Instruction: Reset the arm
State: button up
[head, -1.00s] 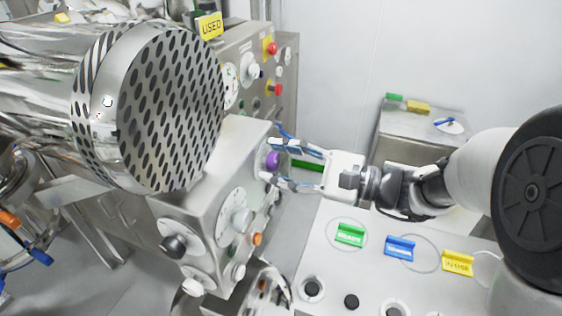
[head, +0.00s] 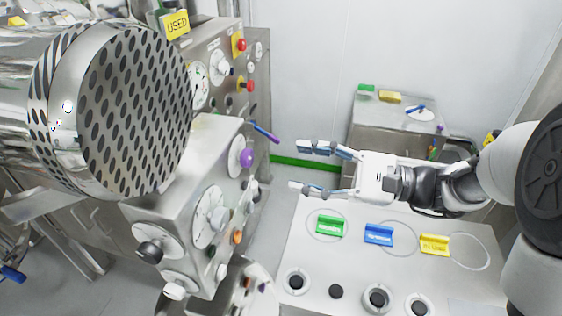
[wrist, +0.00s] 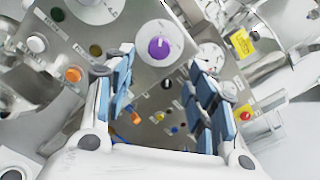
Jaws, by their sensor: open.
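My gripper (head: 309,168) is open and empty, with its fingers pointing left in the head view. It hangs in free air to the right of the grey control panel and apart from it. The purple knob (head: 247,157) on that panel lies a short way left of the fingertips. In the wrist view my gripper (wrist: 163,85) shows its two blue-padded fingers spread wide, and the purple knob (wrist: 159,47) shows beyond them, between the tips. My arm reaches in from the right side of the head view.
A large perforated metal drum (head: 135,110) is at left. A steel cabinet (head: 385,118) stands behind my arm. A blue lever (head: 265,132) sticks out from the panel.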

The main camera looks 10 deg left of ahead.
jog(key=shift+s+d, duration=0.1)
jog(key=shift+d, duration=0.8)
